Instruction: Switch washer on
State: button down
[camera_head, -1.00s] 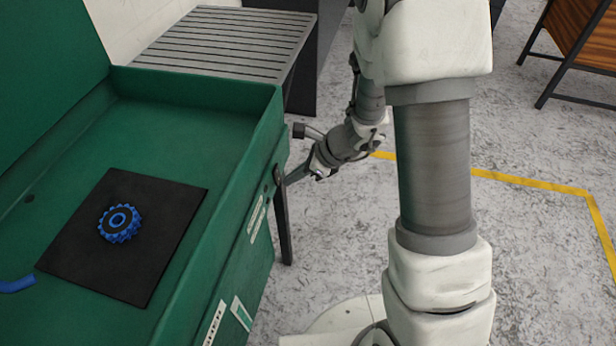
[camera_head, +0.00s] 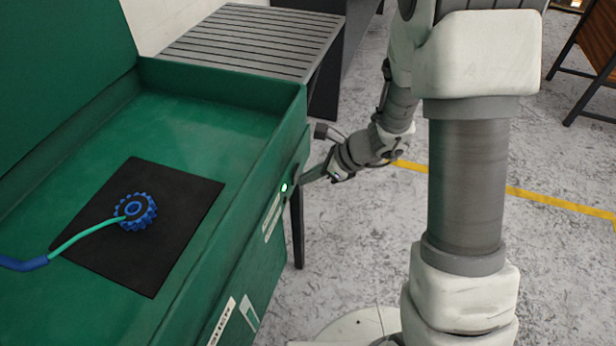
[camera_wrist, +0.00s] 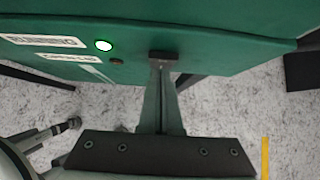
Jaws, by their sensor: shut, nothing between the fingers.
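The green washer (camera_head: 222,200) stands open at the left with its lid up. A lit green-white light (camera_head: 284,187) shows on its front; it also shows in the wrist view (camera_wrist: 103,45). A small dark reddish round part (camera_wrist: 116,62) sits below the light. My gripper (camera_head: 306,177) is shut and empty at the washer's front, right of the light. In the wrist view its tips (camera_wrist: 162,62) are at the green panel; contact is unclear.
A grey slatted table (camera_head: 255,40) stands behind the washer. White labels (camera_head: 272,217) are on its front. A yellow floor line (camera_head: 560,203) crosses open concrete floor at the right. A wooden bench (camera_head: 590,50) stands at the far right.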

jog(key=shift+r+p, duration=0.6)
jog(key=shift+r, duration=0.25)
